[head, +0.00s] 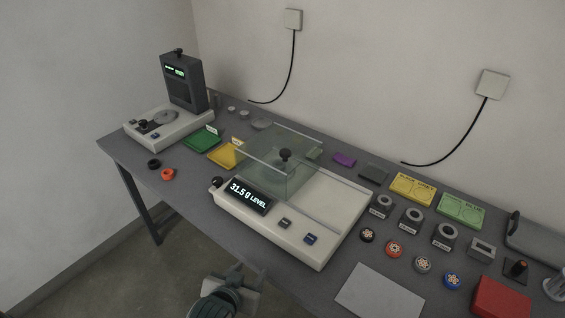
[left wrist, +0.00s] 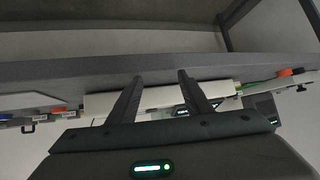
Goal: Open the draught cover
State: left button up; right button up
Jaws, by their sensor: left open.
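The draught cover (head: 262,165) is a clear, greenish box on the left-hand part of the white balance (head: 338,237). A dark knob (head: 285,155) shows at the cover. I cannot tell exactly what is inside the cover. The balance display (head: 250,197) reads 31.5 g LEVEL. My left gripper (head: 237,277) is at the table's front edge, in front of the balance and apart from it. In the left wrist view its two fingers (left wrist: 160,92) are spread and empty, with the balance's pale side (left wrist: 160,98) beyond them. My right gripper is in neither view.
A second instrument (head: 168,128) with a dark column stands at the far left. Green (head: 202,139) and yellow (head: 226,154) trays lie behind the balance's left end. Several ring holders and round cable samples crowd the right side, near a grey plate (head: 378,291) and a red block (head: 499,298).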

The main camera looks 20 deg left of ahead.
aim_at(284, 155)
pick_arm(q)
jog(key=w+r+n+t, duration=0.1)
jog(key=w+r+t, duration=0.6)
jog(key=w+r, duration=0.6)
notch_tip(284, 155, up, 4)
jog(key=shift+w+d+f+t+y, duration=0.1)
jog(key=shift+w+d+t+y, duration=0.2)
jog(key=shift+w+d, duration=0.15)
jog(key=shift+w, duration=0.1)
jog(key=w+p, duration=0.1)
jog(key=w, duration=0.4)
jog(key=w+p, duration=0.2)
jog(key=w, duration=0.3)
jog(key=w+p, duration=0.1)
jog(key=w, duration=0.4)
jog(key=shift+w+a+p, duration=0.15)
jog(key=shift+a+p, duration=0.2)
jog(key=shift+p, duration=0.05)
jog(key=shift+w, duration=0.9)
grip_shut()
